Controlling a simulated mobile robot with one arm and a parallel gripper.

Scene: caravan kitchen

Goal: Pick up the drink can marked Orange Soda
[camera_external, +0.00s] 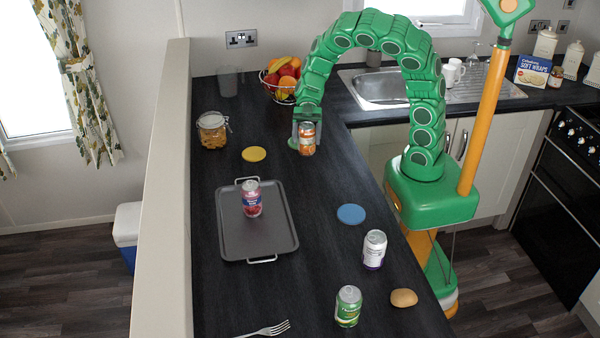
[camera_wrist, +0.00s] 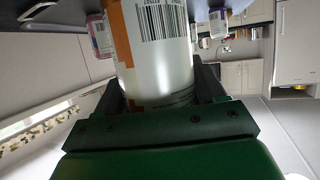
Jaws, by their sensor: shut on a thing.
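My gripper (camera_external: 306,132) is shut on an orange and white drink can (camera_external: 307,143), near the far part of the dark counter. In the wrist view the can (camera_wrist: 158,60) stands between the jaws, with a barcode and an orange band showing. Its name is too small to read in the external view and is turned away in the wrist view. I cannot tell for sure whether the can's base touches the counter.
A grey tray (camera_external: 232,236) holds a pink-red can (camera_external: 251,200). A white and purple can (camera_external: 374,250), a green can (camera_external: 348,306), a potato (camera_external: 404,298) and a fork (camera_external: 268,329) lie nearer. A jar (camera_external: 212,130) and fruit bowl (camera_external: 270,90) stand behind.

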